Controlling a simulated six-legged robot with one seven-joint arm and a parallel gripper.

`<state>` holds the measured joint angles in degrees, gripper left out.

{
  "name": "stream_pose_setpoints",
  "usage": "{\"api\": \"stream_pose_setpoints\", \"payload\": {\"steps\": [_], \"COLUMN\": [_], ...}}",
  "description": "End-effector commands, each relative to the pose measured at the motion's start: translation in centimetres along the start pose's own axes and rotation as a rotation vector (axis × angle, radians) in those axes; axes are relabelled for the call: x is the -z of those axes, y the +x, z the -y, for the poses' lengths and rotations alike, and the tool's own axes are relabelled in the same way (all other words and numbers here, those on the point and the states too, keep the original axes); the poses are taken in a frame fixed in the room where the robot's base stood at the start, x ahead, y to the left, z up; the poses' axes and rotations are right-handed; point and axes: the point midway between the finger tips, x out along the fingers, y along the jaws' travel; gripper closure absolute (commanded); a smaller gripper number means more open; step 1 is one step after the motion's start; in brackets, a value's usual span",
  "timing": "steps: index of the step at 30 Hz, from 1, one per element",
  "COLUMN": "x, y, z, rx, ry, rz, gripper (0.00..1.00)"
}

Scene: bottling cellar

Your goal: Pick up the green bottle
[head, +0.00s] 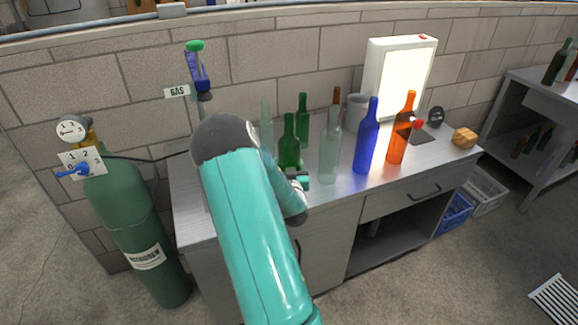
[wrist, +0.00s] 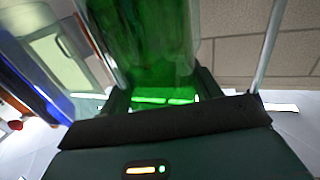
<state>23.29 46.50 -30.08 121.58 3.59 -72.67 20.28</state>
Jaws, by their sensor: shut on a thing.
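A green bottle (head: 289,147) stands upright on the metal bench, in front of a second green bottle (head: 302,112). My gripper (head: 299,180) is low at the front green bottle; my arm covers part of this area in the head view. In the wrist view, my gripper (wrist: 160,95) has a finger on each side of the green bottle (wrist: 150,40) and is shut on it. The wrist view shows only part of this bottle. I cannot tell whether its base touches the bench.
A clear bottle (head: 330,155), a blue bottle (head: 367,138) and an orange bottle (head: 402,130) stand close on the right. A pale bottle (head: 267,125) and a brown one (head: 337,97) are behind. A lit panel (head: 398,80) stands by the wall. A gas cylinder (head: 130,220) is left.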

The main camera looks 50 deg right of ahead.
Motion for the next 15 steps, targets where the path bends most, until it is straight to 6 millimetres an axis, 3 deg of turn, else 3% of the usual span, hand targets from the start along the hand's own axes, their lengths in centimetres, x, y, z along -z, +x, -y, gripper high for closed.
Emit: {"api": "stream_pose_setpoints", "payload": {"steps": [5, 10, 15], "x": [1.1, 3.5, 6.4], "y": [0.1, 0.0, -2.2], "z": [0.0, 0.1, 1.5], "rx": [0.0, 0.001, 0.002], "ry": [0.001, 0.002, 0.004], "rz": [-0.005, -0.007, -0.006], "gripper": [0.74, 0.74, 0.74]}}
